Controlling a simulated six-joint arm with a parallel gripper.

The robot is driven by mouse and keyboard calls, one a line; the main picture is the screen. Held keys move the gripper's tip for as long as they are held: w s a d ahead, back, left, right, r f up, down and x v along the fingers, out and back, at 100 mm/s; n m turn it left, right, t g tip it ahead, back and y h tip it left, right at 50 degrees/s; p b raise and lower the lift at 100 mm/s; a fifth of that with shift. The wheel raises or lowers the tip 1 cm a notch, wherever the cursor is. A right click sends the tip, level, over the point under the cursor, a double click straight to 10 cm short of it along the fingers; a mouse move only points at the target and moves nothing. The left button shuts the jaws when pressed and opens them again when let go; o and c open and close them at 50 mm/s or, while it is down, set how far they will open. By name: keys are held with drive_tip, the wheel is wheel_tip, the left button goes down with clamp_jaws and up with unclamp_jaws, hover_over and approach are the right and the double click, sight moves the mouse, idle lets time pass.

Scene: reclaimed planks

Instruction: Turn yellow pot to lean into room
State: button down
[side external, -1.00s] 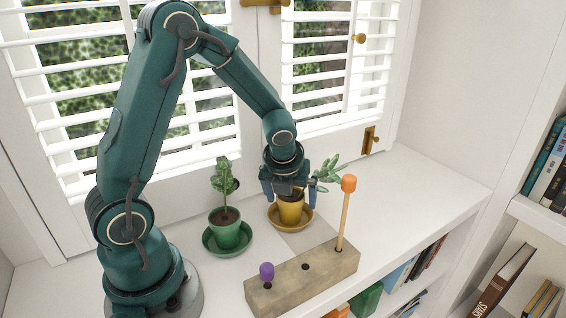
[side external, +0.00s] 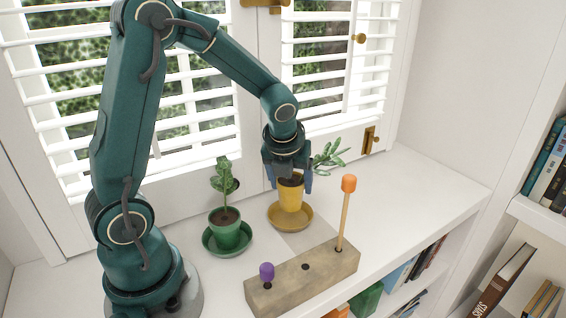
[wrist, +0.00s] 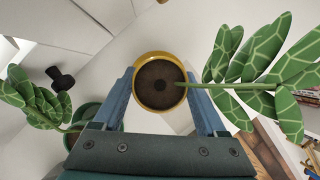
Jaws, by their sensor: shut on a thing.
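The yellow pot (side external: 291,197) holds dark soil and a plant (side external: 328,157) with patterned green leaves that leans to the right in the side view, along the window side. In the wrist view, the plant (wrist: 240,86) leans out to the right from the pot (wrist: 139,88). My gripper (side external: 289,184) is above it, shut on the pot, with one blue finger on each side. The pot is upright and appears raised slightly above its yellow saucer (side external: 276,222). The saucer stays on the white shelf.
A green pot (side external: 225,235) with a plant stands in a green saucer just left. A wooden block (side external: 290,283) with a purple-topped peg (side external: 267,270) and a tall orange-topped peg (side external: 348,186) is in front. White shutters (side external: 155,110) are behind. The shelf (side external: 425,190) at right is clear.

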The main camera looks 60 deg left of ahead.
sight(291, 195)
wheel_tip(291, 195, up, 9)
drive_tip(key=shift+r, duration=0.15)
idle(0.5)
drive_tip(key=f+m, duration=0.1)
drive_tip(key=w+f+m, duration=0.1)
drive_tip(key=w+f+h, duration=0.1)
drive_tip(key=f, duration=0.1)
drive_tip(key=shift+d+m+t, duration=0.3)
drive_tip(key=shift+m+t, duration=0.1)
drive_tip(key=shift+m, duration=0.3)
drive_tip(key=f, duration=0.1)
drive_tip(key=s+f, duration=0.1)
drive_tip(key=f, duration=0.3)
drive_tip(key=shift+s+a, duration=0.15)
drive_tip(key=shift+s, duration=0.2)
drive_tip(key=shift+s+a+f, duration=0.1)
drive_tip(key=shift+s+f, duration=0.05)
drive_tip(key=shift+f, duration=1.55)
